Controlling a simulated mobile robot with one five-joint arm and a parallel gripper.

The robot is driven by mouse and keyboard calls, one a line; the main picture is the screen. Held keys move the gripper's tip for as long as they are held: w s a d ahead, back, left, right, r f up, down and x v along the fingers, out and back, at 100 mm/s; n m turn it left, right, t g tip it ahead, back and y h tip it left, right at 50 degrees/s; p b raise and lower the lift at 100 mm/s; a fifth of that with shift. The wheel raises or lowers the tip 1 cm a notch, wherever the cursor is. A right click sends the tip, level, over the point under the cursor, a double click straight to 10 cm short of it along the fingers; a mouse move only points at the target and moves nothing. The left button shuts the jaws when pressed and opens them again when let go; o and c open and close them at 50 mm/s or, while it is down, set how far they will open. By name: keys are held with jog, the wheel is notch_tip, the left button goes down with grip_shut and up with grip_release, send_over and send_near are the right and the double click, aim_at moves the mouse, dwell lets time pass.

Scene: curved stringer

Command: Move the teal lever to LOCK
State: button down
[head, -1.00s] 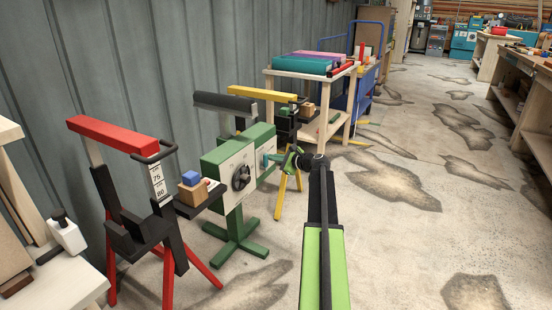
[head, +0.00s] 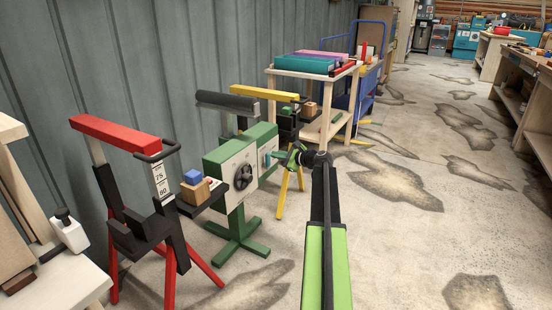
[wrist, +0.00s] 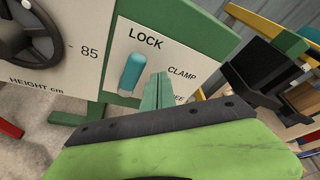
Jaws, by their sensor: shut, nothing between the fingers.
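The teal lever (wrist: 132,72) sits on the white panel (wrist: 112,50) of the green stand, its upper end just below the word LOCK. CLAMP reads to the right of it, and the label under CLAMP is partly hidden by my fingers. My gripper (wrist: 158,92) is shut and empty, with its green fingertips just right of the lever. I cannot tell whether they touch it. In the head view my gripper (head: 283,157) is at the right side of the green stand (head: 240,224), and the lever (head: 267,159) shows small beside it.
A black handwheel (wrist: 28,35) is left of the lever on the stand. A red-legged stand (head: 115,133) with small blocks is to the left. A yellow-topped stand (head: 264,92) and a wooden cart (head: 340,78) are behind. The floor to the right is open.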

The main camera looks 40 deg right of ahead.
jog(key=s+d, duration=0.2)
jog(key=s, duration=0.7)
jog(key=shift+s+d+f, duration=0.15)
jog(key=shift+s+d, duration=0.05)
jog(key=shift+s, duration=0.15)
